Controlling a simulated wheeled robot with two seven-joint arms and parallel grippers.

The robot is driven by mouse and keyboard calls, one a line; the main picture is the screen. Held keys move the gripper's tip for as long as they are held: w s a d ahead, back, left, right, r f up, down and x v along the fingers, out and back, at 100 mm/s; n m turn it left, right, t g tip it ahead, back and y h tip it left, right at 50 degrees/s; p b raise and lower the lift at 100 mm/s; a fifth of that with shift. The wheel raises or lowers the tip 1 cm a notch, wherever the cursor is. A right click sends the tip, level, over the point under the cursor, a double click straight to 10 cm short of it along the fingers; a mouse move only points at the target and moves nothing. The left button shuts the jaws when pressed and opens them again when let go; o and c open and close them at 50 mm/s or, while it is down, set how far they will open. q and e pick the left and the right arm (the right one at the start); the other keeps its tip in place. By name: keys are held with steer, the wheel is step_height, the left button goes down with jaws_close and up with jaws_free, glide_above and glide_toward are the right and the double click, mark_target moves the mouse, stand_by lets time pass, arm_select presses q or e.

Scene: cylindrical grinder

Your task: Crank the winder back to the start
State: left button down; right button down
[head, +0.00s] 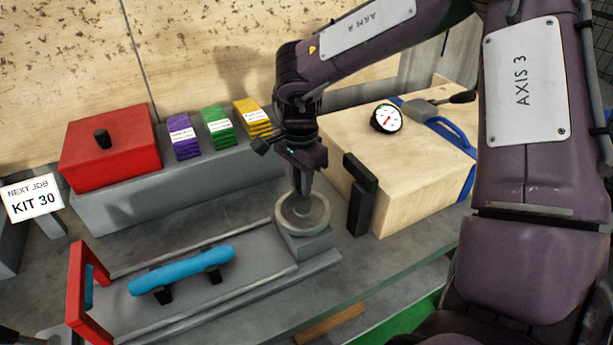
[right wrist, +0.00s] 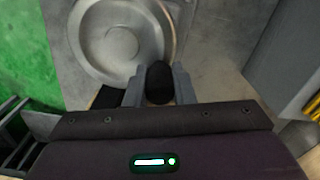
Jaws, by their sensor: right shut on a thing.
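The winder is a round grey metal wheel (head: 318,212) on a grey block at the right end of the bench slide. It also shows in the right wrist view as a shallow dish-shaped disc (right wrist: 115,38). My right gripper (head: 303,185) points down over the wheel's rim. In the right wrist view its two fingers are closed on a black knob (right wrist: 159,83) at the disc's edge. In the head view the gripper hides the knob. My left gripper is not clearly in view.
A blue handle (head: 182,269) and a red frame (head: 80,290) stand on the slide at the left. A red box (head: 108,153) and purple, green and yellow packs (head: 217,127) sit on the raised ledge. A wooden box (head: 400,190) with a dial gauge (head: 386,118) stands close right of the wheel.

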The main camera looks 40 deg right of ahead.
steer(key=shift+w+a+n, duration=0.2)
steer(key=shift+a+n, duration=0.05)
steer(key=shift+n, duration=0.4)
steer(key=shift+w+a+n, duration=0.15)
steer(key=shift+a+n, duration=0.1)
steer(key=shift+n, duration=0.4)
steer(key=c, duration=1.2)
jaws_free()
steer(key=shift+c, duration=0.2)
steer(key=shift+r, duration=0.1)
step_height(320, 180, up, 8)
steer(key=shift+f, duration=0.2)
steer(key=shift+r, duration=0.1)
